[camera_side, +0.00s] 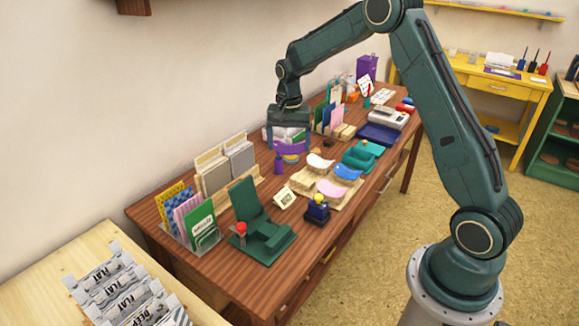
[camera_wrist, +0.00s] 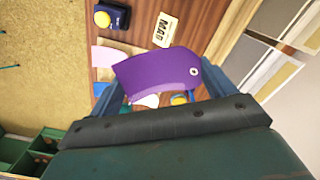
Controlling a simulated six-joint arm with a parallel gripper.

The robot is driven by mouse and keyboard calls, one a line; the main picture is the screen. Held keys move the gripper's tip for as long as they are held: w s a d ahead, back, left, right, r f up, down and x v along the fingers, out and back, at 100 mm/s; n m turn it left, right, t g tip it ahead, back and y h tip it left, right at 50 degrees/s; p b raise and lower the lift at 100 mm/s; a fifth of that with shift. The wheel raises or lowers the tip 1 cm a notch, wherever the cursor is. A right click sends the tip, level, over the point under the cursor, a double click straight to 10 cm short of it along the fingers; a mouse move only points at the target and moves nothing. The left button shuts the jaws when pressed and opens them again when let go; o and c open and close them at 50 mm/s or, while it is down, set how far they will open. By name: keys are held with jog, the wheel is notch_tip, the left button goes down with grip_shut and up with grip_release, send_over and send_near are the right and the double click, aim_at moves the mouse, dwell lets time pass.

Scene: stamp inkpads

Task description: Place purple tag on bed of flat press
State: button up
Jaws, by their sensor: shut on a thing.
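The purple tag (camera_wrist: 155,72) is a curved flat piece with a pale eyelet at its right end in the wrist view. My gripper (camera_wrist: 162,84) is shut on it, with a blue-grey finger at each side. In the side view my gripper (camera_side: 288,138) holds the tag (camera_side: 291,147) over the wooden table, towards the wall side. A dark green press (camera_side: 262,228) with an upright back and a red knob stands at the front of the table. A teal device (camera_side: 362,156) stands farther back. I cannot tell which is the flat press.
A wooden board (camera_side: 314,190) with pink, blue and white pieces lies between the two devices. A small "MAT" card (camera_side: 285,198) and a dark blue block with a yellow knob (camera_side: 317,208) stand near it. Card racks (camera_side: 226,165) line the wall side.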

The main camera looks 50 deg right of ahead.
jog(key=d+r+m, duration=0.4)
jog(key=d+m, duration=0.2)
jog(key=d, duration=0.2)
jog(key=shift+w+d+r, duration=0.2)
jog(key=shift+w+d, duration=0.15)
jog(key=shift+d, duration=0.05)
send_over(302, 179)
notch_tip(302, 179, down, 16)
jog(key=shift+d+r, duration=0.1)
jog(key=shift+f, duration=1.95)
jog(key=shift+f, duration=0.4)
jog(key=o, duration=0.9)
jog(key=shift+c, duration=0.2)
jog(key=shift+r, duration=0.1)
